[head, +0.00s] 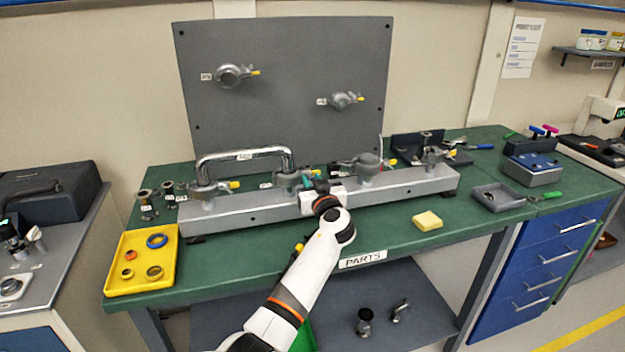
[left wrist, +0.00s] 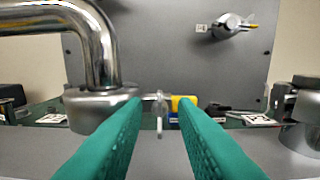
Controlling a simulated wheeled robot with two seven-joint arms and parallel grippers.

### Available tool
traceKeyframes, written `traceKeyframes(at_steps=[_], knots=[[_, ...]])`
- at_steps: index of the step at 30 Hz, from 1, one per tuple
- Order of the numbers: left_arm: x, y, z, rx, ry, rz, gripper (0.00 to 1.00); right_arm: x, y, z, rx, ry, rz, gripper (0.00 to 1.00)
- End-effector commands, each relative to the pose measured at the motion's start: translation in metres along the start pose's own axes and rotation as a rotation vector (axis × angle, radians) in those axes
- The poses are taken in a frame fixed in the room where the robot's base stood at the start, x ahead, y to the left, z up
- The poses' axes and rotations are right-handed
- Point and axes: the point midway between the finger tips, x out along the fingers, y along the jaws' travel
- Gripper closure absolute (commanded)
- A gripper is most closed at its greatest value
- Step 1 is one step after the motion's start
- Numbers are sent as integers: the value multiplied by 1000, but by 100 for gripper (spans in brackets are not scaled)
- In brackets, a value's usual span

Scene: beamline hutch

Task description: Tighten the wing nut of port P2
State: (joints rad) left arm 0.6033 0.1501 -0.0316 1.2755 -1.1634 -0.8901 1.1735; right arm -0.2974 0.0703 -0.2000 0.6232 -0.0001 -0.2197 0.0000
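A chrome U-shaped pipe (head: 245,155) joins two clamped ports on the grey manifold rail. Its right end sits in a clamp (head: 287,180), which also shows in the left wrist view (left wrist: 98,105); I cannot read its port label. A wing nut (left wrist: 160,112) with a yellow tip (left wrist: 182,103) stands out from the right of this clamp. My left gripper (head: 310,188) is at this clamp's right side. In the left wrist view its green fingers (left wrist: 160,103) are apart, with the wing nut showing between their tips; contact is not clear. My right gripper is not in view.
The rail (head: 400,188) holds further clamped ports to the right. A grey panel (head: 290,120) with two ports stands behind. A yellow tray (head: 125,277) with rings, a yellow sponge (head: 427,221) and a dark tray (head: 513,192) lie on the green bench. The bench front is mostly clear.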

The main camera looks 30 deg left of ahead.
Motion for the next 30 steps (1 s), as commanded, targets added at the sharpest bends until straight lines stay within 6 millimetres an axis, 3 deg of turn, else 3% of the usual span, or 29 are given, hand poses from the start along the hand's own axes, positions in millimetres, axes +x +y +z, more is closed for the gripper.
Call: traceKeyframes(at_steps=[8,13,23,30], knots=[[1,0,0,1,0,0,75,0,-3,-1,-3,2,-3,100],[1,0,0,1,0,0,100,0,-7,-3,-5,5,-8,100],[1,0,-1,18,0,0,100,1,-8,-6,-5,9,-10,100],[1,0,-2,119,0,-1,100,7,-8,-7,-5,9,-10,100]])
